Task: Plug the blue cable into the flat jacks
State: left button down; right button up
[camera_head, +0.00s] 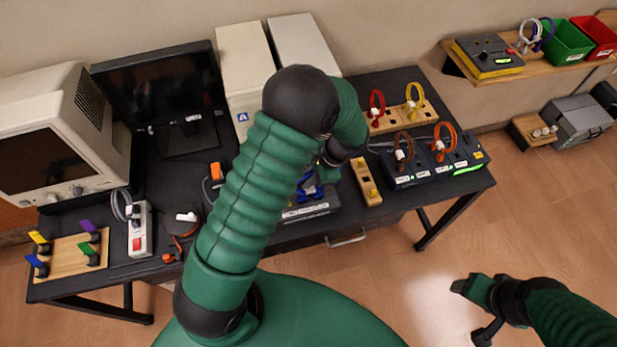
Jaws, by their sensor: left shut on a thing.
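The blue cable (303,190) shows in part at the middle of the table, beside my arm. My own arm covers much of the gripper and cable, so I cannot tell whether the plug touches a jack. A narrow wooden block (368,187) with dark openings and yellow pieces lies just right of the gripper; I cannot tell which sockets are the flat jacks. My right gripper (472,312) is open and empty, over the floor at lower right.
Dark boxes with brown (403,147) and orange (445,142) cable loops stand at the table's right. A wooden block with red and yellow loops (412,101) is behind them. A power strip (140,230), peg board (67,262) and monitors fill the left.

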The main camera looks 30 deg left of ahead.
pick_arm(q)
jog(key=shift+r, duration=0.1)
dwell(0.4)
jog(key=shift+f, duration=0.4)
dwell(0.4)
jog(key=c, duration=0.7)
grip_release()
jog(key=shift+d, duration=0.1)
dwell(0.3)
jog(key=p+v, duration=0.6)
jog(key=v, duration=0.1)
jog(key=shift+w+d+r, duration=0.1)
jog(key=shift+r, duration=0.15)
dwell(0.5)
